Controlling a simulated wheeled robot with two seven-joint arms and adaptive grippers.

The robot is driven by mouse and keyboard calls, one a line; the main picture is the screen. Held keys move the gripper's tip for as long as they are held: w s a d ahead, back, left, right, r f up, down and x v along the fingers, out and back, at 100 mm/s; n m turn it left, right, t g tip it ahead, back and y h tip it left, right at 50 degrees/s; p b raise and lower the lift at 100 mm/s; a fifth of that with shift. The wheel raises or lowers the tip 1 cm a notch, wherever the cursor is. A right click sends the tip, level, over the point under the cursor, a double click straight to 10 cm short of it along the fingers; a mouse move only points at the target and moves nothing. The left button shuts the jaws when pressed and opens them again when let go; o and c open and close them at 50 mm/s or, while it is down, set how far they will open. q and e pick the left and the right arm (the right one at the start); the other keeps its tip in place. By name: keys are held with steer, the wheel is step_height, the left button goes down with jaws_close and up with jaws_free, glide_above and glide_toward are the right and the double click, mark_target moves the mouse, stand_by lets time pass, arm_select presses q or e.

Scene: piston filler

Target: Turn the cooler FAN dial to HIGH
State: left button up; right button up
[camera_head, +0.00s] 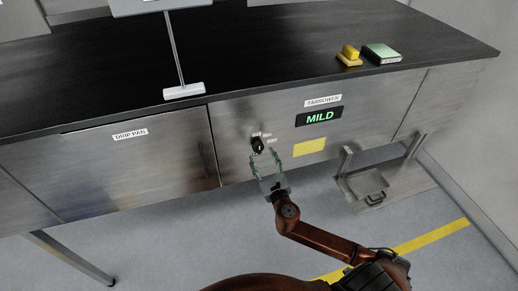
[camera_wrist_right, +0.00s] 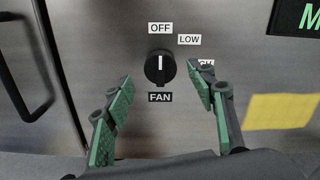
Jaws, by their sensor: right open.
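The black FAN dial (camera_head: 257,145) is on the metal front panel under the counter, left of a display reading MILD (camera_head: 319,116). In the right wrist view the dial (camera_wrist_right: 160,67) has its white pointer line upright, toward the OFF label (camera_wrist_right: 160,28). A LOW label (camera_wrist_right: 189,39) is at its upper right. A third label (camera_wrist_right: 206,63) further right is mostly hidden by a finger. My left gripper is not in view.
A DRIP PAN door (camera_head: 120,165) with a dark handle is left of the dial. A yellow blank label (camera_head: 309,147) is right of it. A metal bracket with a tray (camera_head: 367,183) stands out at lower right. A yellow block (camera_head: 349,55) and a green box (camera_head: 381,53) lie on the dark counter.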

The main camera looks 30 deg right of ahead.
mark_target(259, 149)
steer(key=shift+p+x, duration=0.3)
steer(key=shift+x, duration=2.05)
steer(key=c, duration=1.2)
